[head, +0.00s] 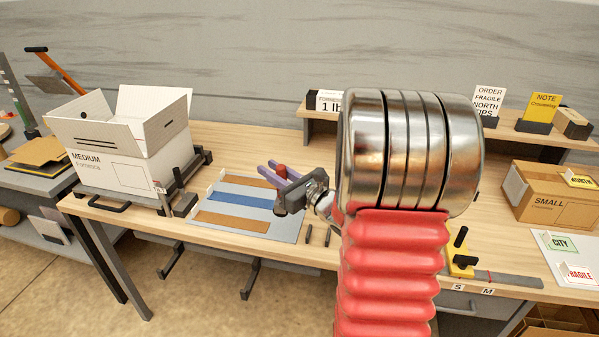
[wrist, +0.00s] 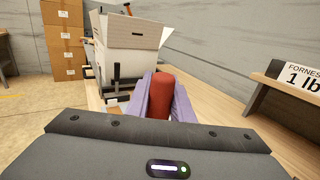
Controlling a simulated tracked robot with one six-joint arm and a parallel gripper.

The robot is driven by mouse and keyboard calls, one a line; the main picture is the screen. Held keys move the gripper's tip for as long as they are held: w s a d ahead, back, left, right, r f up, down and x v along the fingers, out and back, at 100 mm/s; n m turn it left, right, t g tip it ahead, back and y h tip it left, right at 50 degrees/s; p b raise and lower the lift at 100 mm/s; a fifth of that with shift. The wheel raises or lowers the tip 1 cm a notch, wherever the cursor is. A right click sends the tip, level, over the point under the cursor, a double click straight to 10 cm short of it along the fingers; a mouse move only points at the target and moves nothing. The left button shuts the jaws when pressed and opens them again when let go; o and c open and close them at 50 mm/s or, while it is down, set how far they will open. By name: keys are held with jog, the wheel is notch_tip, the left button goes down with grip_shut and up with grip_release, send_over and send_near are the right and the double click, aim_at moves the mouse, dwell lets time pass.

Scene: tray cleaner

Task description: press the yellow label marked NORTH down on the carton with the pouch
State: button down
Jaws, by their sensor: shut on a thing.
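The yellow label marked NORTH (head: 580,181) is on top of the brown carton marked SMALL (head: 545,212) at the right of the head view, near its right edge. I cannot tell whether it lies flat. A white carton marked MEDIUM (head: 125,172) stands open at the left, flaps up; it also shows in the wrist view (wrist: 127,60). I cannot make out a pouch; the insides of both cartons are hidden. My gripper (head: 278,167), with purple fingers, is shut on a red rounded thing (wrist: 158,97), above the striped mat and well left of the SMALL carton.
The striped mat (head: 285,232) lies mid-bench. A white sheet with CITY and FRAGILE labels (head: 563,244) lies at the right front. A raised shelf (head: 555,137) with signs stands behind. A black rack (head: 190,180) flanks the MEDIUM carton. My red arm hides part of the bench.

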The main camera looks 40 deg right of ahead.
jog(key=w+a+n+y, duration=0.1)
jog(key=w+a, duration=0.4)
jog(key=a, duration=0.7)
jog(key=w+a+n+g+y, duration=0.1)
jog(key=w+a, duration=0.3)
jog(key=a, duration=0.9)
jog(key=shift+w+f+y, duration=0.2)
jog(key=shift+w+y, duration=0.15)
jog(key=shift+y, duration=0.25)
